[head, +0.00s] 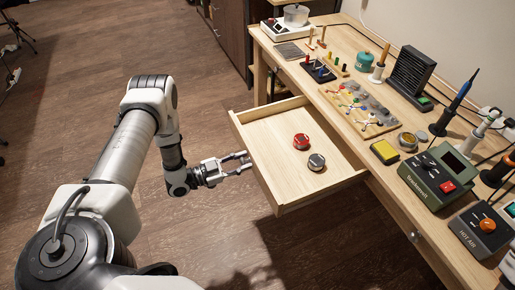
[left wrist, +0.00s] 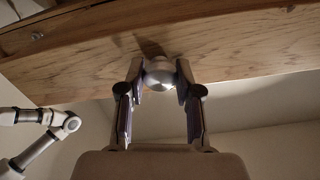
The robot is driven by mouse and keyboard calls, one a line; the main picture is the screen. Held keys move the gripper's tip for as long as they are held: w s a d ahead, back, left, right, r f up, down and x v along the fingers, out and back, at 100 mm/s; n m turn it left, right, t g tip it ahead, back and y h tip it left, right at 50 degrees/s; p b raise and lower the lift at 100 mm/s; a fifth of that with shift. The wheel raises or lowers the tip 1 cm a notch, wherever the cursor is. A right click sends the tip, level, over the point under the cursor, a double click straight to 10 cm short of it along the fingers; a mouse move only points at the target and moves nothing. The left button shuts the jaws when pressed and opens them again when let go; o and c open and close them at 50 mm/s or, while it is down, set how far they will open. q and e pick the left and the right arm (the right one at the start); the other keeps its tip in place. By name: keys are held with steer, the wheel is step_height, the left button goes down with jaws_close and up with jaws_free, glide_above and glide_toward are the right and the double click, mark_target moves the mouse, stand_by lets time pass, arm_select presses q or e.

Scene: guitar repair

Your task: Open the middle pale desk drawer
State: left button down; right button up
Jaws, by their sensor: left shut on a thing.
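The pale wooden desk drawer (head: 285,172) stands pulled well out from the desk in the head view, with its inside in sight. My left gripper (head: 246,160) is at the middle of the drawer's front. In the left wrist view, my left gripper (left wrist: 160,70) is shut on a round metal knob (left wrist: 160,79), with a finger on each side, against the drawer's wooden front (left wrist: 75,62). My right gripper is in neither view.
The desk top (head: 289,85) carries a molecule-like model on a board, a yellow sponge (head: 384,151), a green soldering station (head: 437,180) and a hot-air unit (head: 478,230). Another drawer knob (head: 415,237) shows at the right. The wooden floor (head: 200,85) left of the drawer is clear.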

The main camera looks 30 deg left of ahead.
arm_select(q)
steer(key=shift+v, duration=1.5)
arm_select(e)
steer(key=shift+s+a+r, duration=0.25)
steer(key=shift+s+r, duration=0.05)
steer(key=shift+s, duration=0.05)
arm_select(q)
steer(key=c, duration=0.8)
jaws_free()
steer(key=shift+o, duration=0.2)
steer(key=v, duration=1.2)
